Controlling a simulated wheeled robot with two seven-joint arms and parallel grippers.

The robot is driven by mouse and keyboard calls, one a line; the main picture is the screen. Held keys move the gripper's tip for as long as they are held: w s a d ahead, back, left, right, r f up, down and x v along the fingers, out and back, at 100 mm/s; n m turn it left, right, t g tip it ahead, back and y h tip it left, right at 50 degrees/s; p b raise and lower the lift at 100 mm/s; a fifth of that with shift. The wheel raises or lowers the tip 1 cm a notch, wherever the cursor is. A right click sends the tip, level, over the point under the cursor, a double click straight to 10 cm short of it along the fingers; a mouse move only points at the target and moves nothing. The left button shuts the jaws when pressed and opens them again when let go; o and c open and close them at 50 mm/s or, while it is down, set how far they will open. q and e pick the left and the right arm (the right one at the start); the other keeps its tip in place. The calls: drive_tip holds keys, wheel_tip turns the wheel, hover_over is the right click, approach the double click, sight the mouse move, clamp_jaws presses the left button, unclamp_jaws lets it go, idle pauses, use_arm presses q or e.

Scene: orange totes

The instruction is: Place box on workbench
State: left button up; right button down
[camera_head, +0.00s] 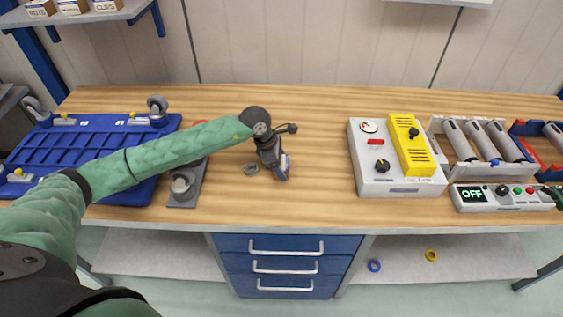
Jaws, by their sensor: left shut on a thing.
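The wooden workbench (318,205) spans the view. My left arm reaches in from the left, and my left gripper (281,171) points down over the middle of the workbench. It is shut on a small box (288,163), of which only a pale purplish edge shows; the gripper hides the rest. I cannot tell whether the box touches the bench top. My right gripper is not in view.
A blue wheeled platform (135,133) lies at the left, with a grey fixture (183,197) beside it. A small ring (251,169) lies left of the gripper. A grey-and-yellow control box (372,186) stands right. Bare wood lies between gripper and control box.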

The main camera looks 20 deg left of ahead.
use_arm(q)
drive_tip(key=shift+f, duration=0.1)
drive_tip(key=o, duration=1.2)
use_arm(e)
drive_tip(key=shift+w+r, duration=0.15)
use_arm(q)
drive_tip(key=shift+a, duration=0.1)
drive_tip(key=shift+a+r+b, duration=0.1)
drive_tip(key=shift+r+b, duration=0.25)
drive_tip(key=shift+r, duration=0.05)
drive_tip(key=b+v, duration=0.4)
drive_tip(key=v, duration=0.7)
drive_tip(key=shift+s+a+r+b, duration=0.1)
drive_tip(key=shift+r+b, duration=0.05)
drive_tip(key=shift+b, duration=0.2)
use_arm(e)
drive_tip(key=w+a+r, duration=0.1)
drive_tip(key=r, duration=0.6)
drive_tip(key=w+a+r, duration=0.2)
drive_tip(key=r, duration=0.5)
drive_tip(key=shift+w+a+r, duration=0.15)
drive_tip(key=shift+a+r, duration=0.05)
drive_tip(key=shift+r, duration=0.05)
